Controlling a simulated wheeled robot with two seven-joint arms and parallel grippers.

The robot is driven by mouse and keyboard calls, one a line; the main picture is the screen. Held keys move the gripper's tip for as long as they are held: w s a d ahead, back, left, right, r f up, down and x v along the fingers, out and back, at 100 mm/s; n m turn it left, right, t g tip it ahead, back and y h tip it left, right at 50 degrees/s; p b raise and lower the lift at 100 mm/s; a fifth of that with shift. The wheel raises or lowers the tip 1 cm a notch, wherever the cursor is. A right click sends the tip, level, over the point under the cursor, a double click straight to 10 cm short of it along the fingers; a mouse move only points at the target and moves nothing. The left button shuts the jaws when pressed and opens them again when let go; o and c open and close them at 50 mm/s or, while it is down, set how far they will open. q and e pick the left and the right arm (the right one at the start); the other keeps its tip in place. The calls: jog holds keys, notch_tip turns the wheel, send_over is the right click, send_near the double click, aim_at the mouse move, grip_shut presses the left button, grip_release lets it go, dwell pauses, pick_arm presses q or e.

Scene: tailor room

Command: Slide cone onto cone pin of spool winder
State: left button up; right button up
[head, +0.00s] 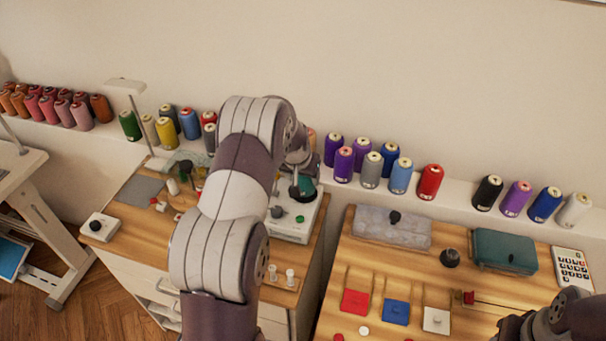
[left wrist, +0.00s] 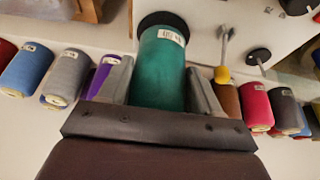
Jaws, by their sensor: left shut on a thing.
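A teal green cone (left wrist: 160,72) stands between the two fingers of my left gripper (left wrist: 158,92), which is shut on it. In the head view the cone (head: 307,187) shows partly below my left gripper (head: 301,172), over the white spool winder (head: 302,222). The winder (left wrist: 220,22) fills the top of the left wrist view. A black disc (left wrist: 150,20) shows at the cone's far end. The cone pin is hidden, and I cannot tell how far the cone is over it. My right gripper's jaws are out of view.
Several thread cones line the wall ledge, including a red one (head: 430,181). Two small white spools (head: 290,276) stand at the front of the winder's table. A second table (head: 392,265) at right carries boxes and coloured pieces.

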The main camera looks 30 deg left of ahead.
pick_arm(q)
jog(key=shift+f, duration=0.35)
jog(key=o, duration=1.2)
jog(key=shift+r, duration=0.1)
jog(key=b+v, duration=0.2)
jog(key=v, duration=1)
jog(key=shift+s+r, duration=0.1)
jog(key=shift+r, duration=0.25)
